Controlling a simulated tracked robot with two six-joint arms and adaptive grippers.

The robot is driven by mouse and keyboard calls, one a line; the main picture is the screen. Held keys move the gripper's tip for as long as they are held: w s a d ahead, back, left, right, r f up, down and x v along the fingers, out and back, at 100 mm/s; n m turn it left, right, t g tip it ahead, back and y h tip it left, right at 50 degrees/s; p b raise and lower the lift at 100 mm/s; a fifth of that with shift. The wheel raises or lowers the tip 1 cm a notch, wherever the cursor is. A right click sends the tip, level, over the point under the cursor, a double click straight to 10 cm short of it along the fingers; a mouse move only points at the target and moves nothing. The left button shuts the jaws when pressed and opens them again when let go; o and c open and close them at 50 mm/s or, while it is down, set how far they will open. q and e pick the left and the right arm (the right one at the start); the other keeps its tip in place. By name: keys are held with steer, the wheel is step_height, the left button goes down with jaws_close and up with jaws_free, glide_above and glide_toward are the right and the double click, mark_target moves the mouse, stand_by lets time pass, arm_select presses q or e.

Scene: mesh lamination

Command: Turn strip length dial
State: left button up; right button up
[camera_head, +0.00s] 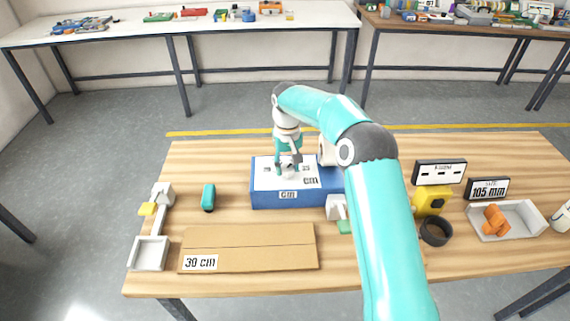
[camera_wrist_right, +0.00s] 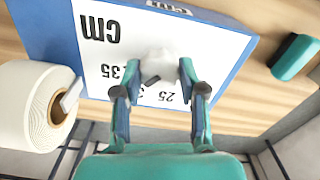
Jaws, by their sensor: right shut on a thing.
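The strip length dial is a white knob (camera_wrist_right: 160,66) with a dark pointer on the white top face of a blue box (camera_head: 262,199). The face carries "cm" and numbers such as 35 and 25 in the right wrist view. My right gripper (camera_head: 288,168) reaches down onto the dial from above. In the right wrist view its two fingers (camera_wrist_right: 157,68) stand on either side of the knob, shut on it. In the head view the gripper partly hides the dial. My left gripper is not in view.
A white tape roll (camera_wrist_right: 38,108) stands beside the box. A cardboard piece (camera_head: 250,240) marked 30 cm lies in front. A teal object (camera_head: 208,197) lies to the left. A tray with orange pieces (camera_head: 494,220) and a 105 mm sign (camera_head: 488,189) are at right.

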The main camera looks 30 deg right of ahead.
mark_target(286, 167)
steer(key=shift+w+a+r+n+p, duration=0.1)
steer(key=shift+n+p, duration=0.1)
steer(key=shift+n, duration=0.65)
steer(key=shift+w+n+p, duration=0.1)
steer(key=shift+n+p, duration=0.1)
steer(key=shift+n, duration=0.65)
steer(key=o, duration=1.1)
steer(key=shift+s, duration=0.1)
steer(key=shift+o, duration=0.2)
steer(key=shift+r, duration=0.4)
step_height(286, 167, up, 11)
